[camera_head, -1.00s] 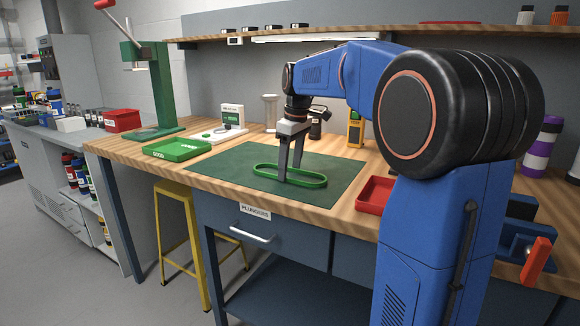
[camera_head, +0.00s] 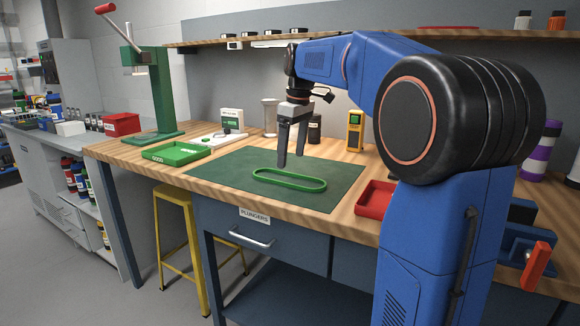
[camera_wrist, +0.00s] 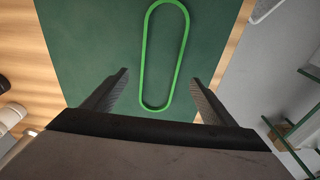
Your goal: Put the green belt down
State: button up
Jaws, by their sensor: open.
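The green belt (camera_head: 289,187), an elongated loop, lies flat on the dark green mat (camera_head: 222,172) on the workbench. In the wrist view the belt (camera_wrist: 145,60) lies on the mat with its near end between and beyond the fingers.
A green tray (camera_head: 178,157) sits left of the mat, and a red tray (camera_head: 374,200) sits to its right. A green press (camera_head: 150,95) stands at the back left. A yellow device (camera_head: 354,131) and a dark jar (camera_head: 315,128) stand behind the mat. A shelf (camera_head: 380,34) runs above.

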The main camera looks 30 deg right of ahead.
notch_tip(320, 180, up, 6)
jog(key=shift+s+d, duration=0.25)
jog(key=shift+s, duration=0.05)
dwell(0.5)
